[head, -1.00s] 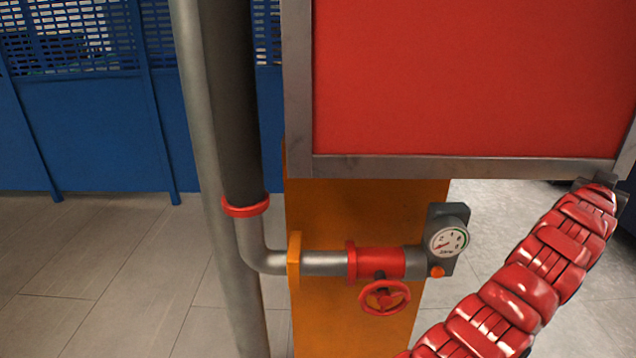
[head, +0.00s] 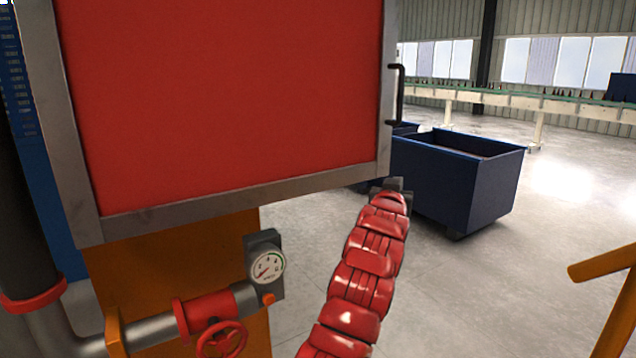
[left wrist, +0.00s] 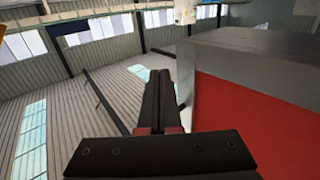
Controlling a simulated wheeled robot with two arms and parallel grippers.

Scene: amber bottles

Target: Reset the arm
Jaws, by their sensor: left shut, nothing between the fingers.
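A red panel with a grey frame (left wrist: 225,50) stands just to the right of the fingers; I cannot tell the exact gap. A large red cabinet (head: 230,90) with a grey frame and a dark handle (head: 399,95) fills the upper left there.
Below the cabinet are a red valve wheel (head: 222,339) and a gauge (head: 267,266). A blue bin (head: 460,175) and a conveyor (head: 560,103) stand behind. Open floor (head: 560,230) lies right.

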